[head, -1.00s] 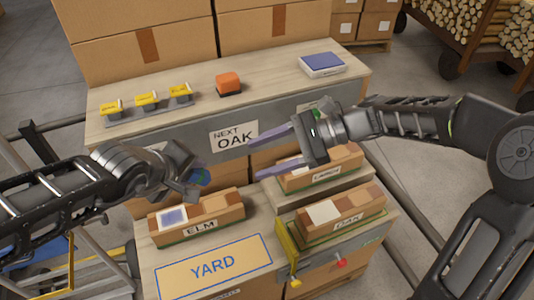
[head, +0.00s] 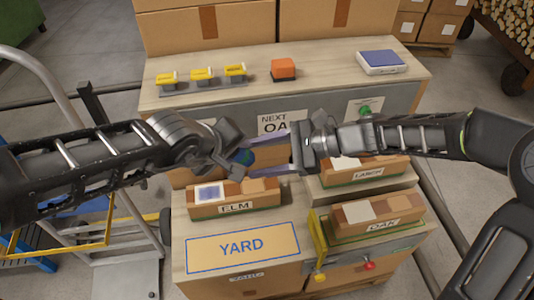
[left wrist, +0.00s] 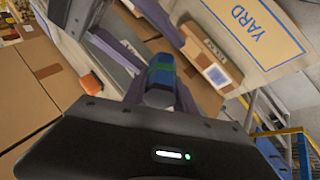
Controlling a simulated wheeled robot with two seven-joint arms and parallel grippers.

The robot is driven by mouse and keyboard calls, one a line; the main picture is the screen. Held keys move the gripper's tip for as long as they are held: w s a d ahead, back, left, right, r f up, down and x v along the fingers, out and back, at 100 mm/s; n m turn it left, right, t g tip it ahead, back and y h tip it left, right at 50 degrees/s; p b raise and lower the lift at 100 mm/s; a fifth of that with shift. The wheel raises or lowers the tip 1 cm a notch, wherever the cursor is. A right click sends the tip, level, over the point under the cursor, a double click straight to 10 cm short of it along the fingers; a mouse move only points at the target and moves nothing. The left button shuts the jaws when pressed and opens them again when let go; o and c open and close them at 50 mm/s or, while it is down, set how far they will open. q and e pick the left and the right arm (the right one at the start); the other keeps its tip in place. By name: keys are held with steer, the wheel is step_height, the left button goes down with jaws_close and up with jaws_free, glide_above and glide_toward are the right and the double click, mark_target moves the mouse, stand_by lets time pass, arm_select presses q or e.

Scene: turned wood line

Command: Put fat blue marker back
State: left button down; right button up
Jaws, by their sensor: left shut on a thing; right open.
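The fat blue marker (left wrist: 161,78), blue with a green band, is held between the fingers of my left gripper (left wrist: 160,98) in the left wrist view. In the head view the marker (head: 243,157) shows as a small blue-green end beyond my left gripper (head: 236,160), mostly hidden by it. My right gripper (head: 268,154) is open, its two pale purple fingers pointing left, one above and one below the marker's level. Whether they touch the marker I cannot tell.
Below the grippers are the ELM box (head: 235,203), LARCH box (head: 365,172), OAK box (head: 378,218) and YARD panel (head: 242,247). The back shelf holds yellow blocks (head: 203,75), an orange block (head: 284,68) and a blue-topped pad (head: 381,60).

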steer(key=shift+c, duration=0.6)
jaws_close()
arm_select(q)
steer(key=c, duration=0.9)
jaws_free()
steer(key=shift+r, duration=0.15)
steer(key=v, duration=1.2)
